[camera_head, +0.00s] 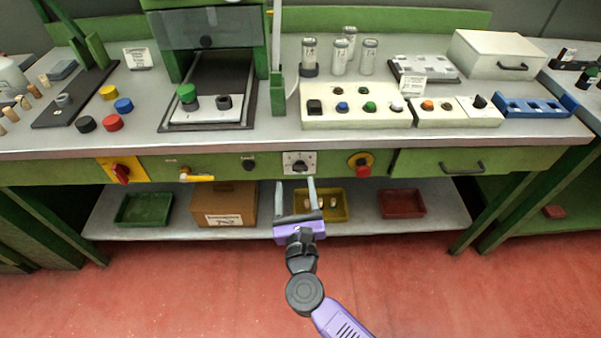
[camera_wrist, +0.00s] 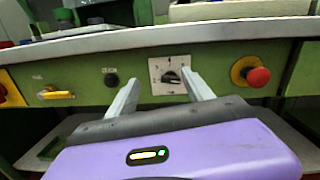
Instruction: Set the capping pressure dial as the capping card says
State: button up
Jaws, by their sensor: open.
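The dial (camera_head: 300,163) is a dark knob on a square white plate with marks, set in the green front panel under the worktop. In the wrist view the dial (camera_wrist: 171,77) shows between my fingertips and beyond them. The marks are too small to read. My gripper (camera_head: 296,183) is open and empty, in front of and a little below the dial, apart from it; it also shows in the wrist view (camera_wrist: 158,84). A small white card (camera_head: 412,87) stands on the worktop at the right, and another card (camera_head: 138,58) stands at the back left. Their writing is not readable.
On the same panel are a red emergency button (camera_head: 361,164), a small black knob (camera_head: 248,164), a yellow-handled lever (camera_head: 197,177) and a red-and-yellow switch (camera_head: 122,171). The worktop edge (camera_head: 330,143) juts above. A shelf below holds a yellow tray (camera_head: 334,207) and a brown box (camera_head: 224,204).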

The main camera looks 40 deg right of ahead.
aim_at(300, 170)
jog(key=shift+w+d+f+m+g, duration=0.2)
jog(key=shift+w+d+f+m, duration=0.15)
jog(key=shift+w+d+m, duration=0.5)
jog(key=shift+w+d+f+m+g, duration=0.2)
jog(key=shift+w+d+f+m, duration=0.3)
jog(key=shift+w+d, duration=0.5)
jog(key=shift+w+d+f+m+g, duration=0.25)
jog(key=shift+w+d+m, duration=0.55)
jog(key=shift+d, duration=0.2)
grip_shut()
